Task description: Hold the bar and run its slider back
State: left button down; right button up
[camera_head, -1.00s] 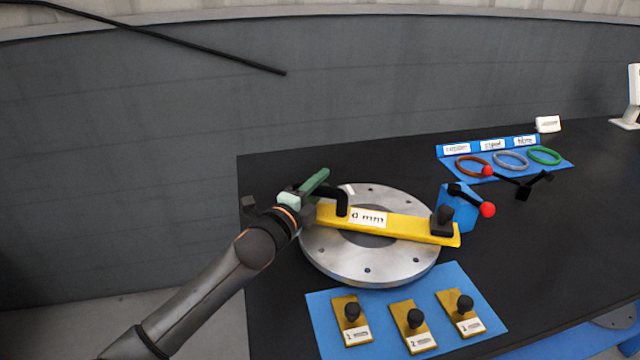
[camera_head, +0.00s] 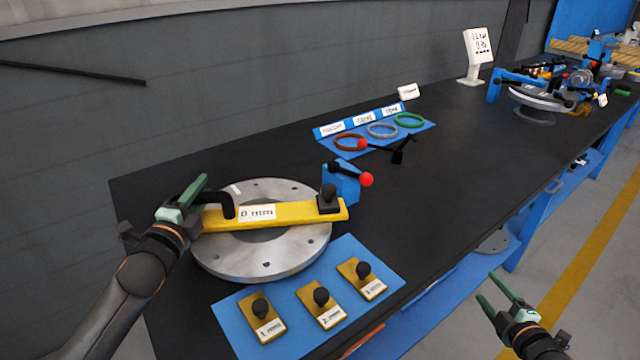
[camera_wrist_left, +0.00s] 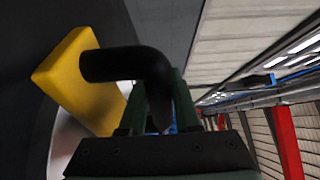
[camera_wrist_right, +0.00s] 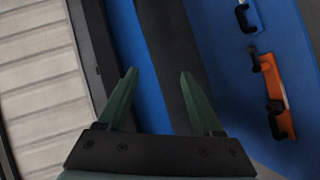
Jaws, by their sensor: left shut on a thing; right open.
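The yellow bar (camera_head: 290,212), labelled "0 mm", lies across the round grey flange (camera_head: 265,265). Its black slider (camera_head: 328,200) with a knob sits near the bar's right end. My left gripper (camera_head: 188,202) is shut on the black bent handle (camera_head: 225,204) at the bar's left end. The handle (camera_wrist_left: 130,66) and the bar's yellow end (camera_wrist_left: 80,85) also show in the left wrist view. My right gripper (camera_head: 502,298) is open and empty off the table's front edge, well right of the bar; its spread fingers (camera_wrist_right: 150,90) show in the right wrist view.
A blue block with a red-knobbed lever (camera_head: 345,180) stands just behind the slider. A blue mat (camera_head: 230,310) with several numbered knobbed plates lies in front. Coloured rings (camera_head: 382,130) lie on a blue mat farther back.

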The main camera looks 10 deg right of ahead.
jog(key=w+d+r+n+t+h, duration=0.1)
jog(key=w+d+r+n+t, duration=0.2)
jog(key=d+r, duration=0.55)
jog(key=w+a+r+n+y, duration=0.2)
jog(key=w+a+r+n, duration=0.2)
jog(key=a+n, duration=0.1)
jog(key=w+a+r+n+y, duration=0.2)
jog(key=a+r+n+y, duration=0.15)
jog(key=a+n, duration=0.45)
jog(key=w+a+r+n+y, duration=0.1)
jog(key=a+r+n+y, duration=0.3)
jog(key=a, duration=0.5)
jog(key=w+a+r+n+y, duration=0.25)
jog(key=a+r+n, duration=0.25)
jog(key=a+n, duration=0.35)
jog(key=m+h, duration=0.2)
jog(key=h, duration=0.1)
send_near(328, 197)
jog(key=w, duration=0.3)
jog(key=x, duration=1.1)
jog(key=shift+w+r, duration=0.15)
grip_shut()
